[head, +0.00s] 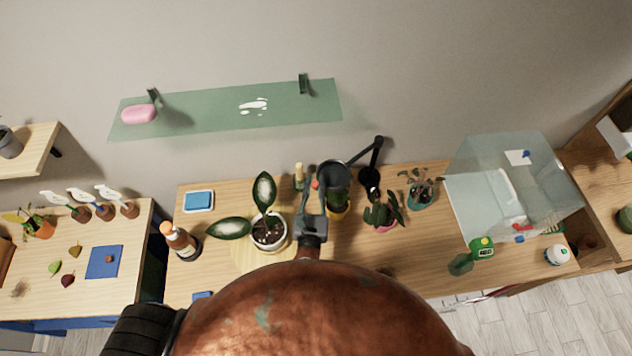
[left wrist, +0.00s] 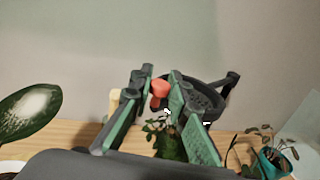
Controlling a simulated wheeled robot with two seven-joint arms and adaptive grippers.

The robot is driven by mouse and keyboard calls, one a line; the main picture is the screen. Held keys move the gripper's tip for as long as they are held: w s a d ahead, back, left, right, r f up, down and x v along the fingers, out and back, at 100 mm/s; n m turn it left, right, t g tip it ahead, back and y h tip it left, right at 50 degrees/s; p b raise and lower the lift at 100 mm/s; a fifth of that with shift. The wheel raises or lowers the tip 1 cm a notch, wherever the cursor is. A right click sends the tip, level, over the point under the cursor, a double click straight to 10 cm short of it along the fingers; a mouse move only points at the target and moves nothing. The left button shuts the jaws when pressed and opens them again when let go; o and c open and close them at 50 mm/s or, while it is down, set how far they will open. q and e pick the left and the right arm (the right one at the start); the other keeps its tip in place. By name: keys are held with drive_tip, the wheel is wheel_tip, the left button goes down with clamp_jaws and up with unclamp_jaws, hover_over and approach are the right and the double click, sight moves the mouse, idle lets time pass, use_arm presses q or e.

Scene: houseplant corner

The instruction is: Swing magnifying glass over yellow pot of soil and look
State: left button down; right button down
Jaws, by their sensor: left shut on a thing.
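The magnifying glass is a round black-rimmed lens (head: 333,176) on a jointed black arm. It also shows in the left wrist view (left wrist: 207,97). My left gripper (head: 314,190) is shut on its red knob (left wrist: 160,88), at the left side of the rim. The yellow pot (head: 341,213) stands on the table just in front of the lens in the head view, with a green plant in it and partly hidden by the gripper. The lens overlaps the plant's top; I cannot tell if it is directly above the pot. The right gripper is not in view.
A white pot (head: 270,240) with large leaves stands left of my gripper. A pink pot (head: 383,226) and a teal pot (head: 421,195) stand to the right, before a clear glass tank (head: 510,185). A brown bottle (head: 181,241) stands at the table's left.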

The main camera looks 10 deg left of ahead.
use_arm(q)
drive_tip(key=c, duration=1.8)
unclamp_jaws()
drive_tip(key=shift+c, duration=0.2)
drive_tip(key=s, duration=0.7)
drive_tip(key=shift+s+d, duration=0.25)
drive_tip(key=shift+d, duration=0.1)
